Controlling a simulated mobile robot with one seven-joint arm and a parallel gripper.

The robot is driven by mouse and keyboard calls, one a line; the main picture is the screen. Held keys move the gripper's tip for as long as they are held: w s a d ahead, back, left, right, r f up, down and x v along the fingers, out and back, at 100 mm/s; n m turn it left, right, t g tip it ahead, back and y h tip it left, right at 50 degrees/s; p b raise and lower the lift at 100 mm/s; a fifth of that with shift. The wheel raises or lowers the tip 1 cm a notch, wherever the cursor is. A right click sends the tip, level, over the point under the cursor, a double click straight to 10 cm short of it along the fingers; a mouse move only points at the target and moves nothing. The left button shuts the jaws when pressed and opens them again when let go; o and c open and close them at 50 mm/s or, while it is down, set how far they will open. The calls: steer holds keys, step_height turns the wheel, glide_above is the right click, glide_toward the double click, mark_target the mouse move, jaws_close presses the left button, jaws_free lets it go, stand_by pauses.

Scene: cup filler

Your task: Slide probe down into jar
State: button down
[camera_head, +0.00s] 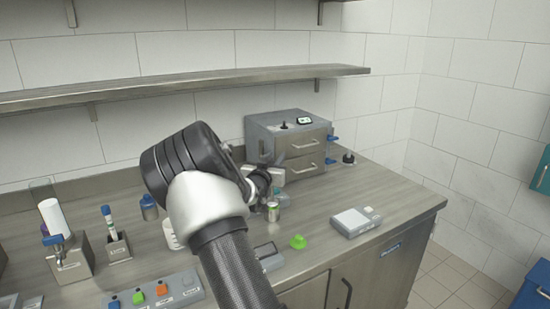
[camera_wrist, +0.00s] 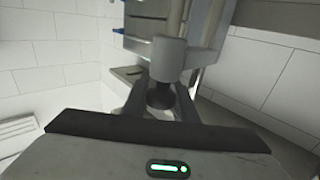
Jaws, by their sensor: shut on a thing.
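My gripper (camera_head: 268,183) is at the end of my arm, over the counter in front of the grey drawer unit. In the wrist view my gripper (camera_wrist: 160,103) is shut on a dark rounded piece (camera_wrist: 160,96), which I take to be the probe's grip. A light grey cylindrical body (camera_wrist: 167,54) shows just beyond it; I cannot tell if it is part of the probe. A small jar with a green label (camera_head: 273,211) stands on the counter just below my gripper. The probe's lower end is hidden, and I cannot tell whether it is in the jar.
The grey drawer unit (camera_head: 291,143) stands close behind my gripper. A grey scale (camera_head: 355,221) and a green knob (camera_head: 298,242) are to the right. A white cup (camera_head: 171,238), a blue-topped bottle (camera_head: 148,207) and a button panel (camera_head: 157,292) are to the left. A shelf (camera_head: 180,87) spans the wall.

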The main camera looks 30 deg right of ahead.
step_height(320, 180, down, 4)
steer(key=shift+r+b, duration=0.15)
steer(key=shift+b, duration=0.7)
steer(key=c, duration=1.5)
jaws_free()
steer(key=shift+o, duration=0.2)
steer(key=p+v, duration=0.1)
steer(key=v, duration=1.6)
steer(key=shift+a, duration=0.15)
steer(key=shift+s, duration=0.1)
